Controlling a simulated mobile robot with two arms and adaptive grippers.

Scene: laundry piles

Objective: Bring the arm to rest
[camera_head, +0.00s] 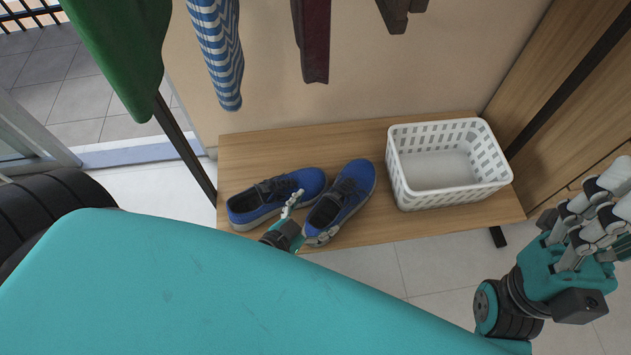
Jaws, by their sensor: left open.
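My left gripper (307,220) is open at the front edge of the wooden bench, partly hidden behind my teal arm. One finger rises between two blue shoes; the other lies by the near end of the right-hand shoe (343,197). I cannot tell whether they touch it. The left-hand shoe (278,196) lies beside it on the bench. My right gripper (597,212) is at the right edge of the view, apart from the bench, with several pale grey fingers; whether it is open or shut is unclear.
The wooden bench (300,147) carries an empty white basket (404,184) on its right. Striped (217,50), dark red (314,40) and green (125,50) cloths hang above. A wooden cabinet (570,95) stands at right. Tiled floor (360,268) shows in front.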

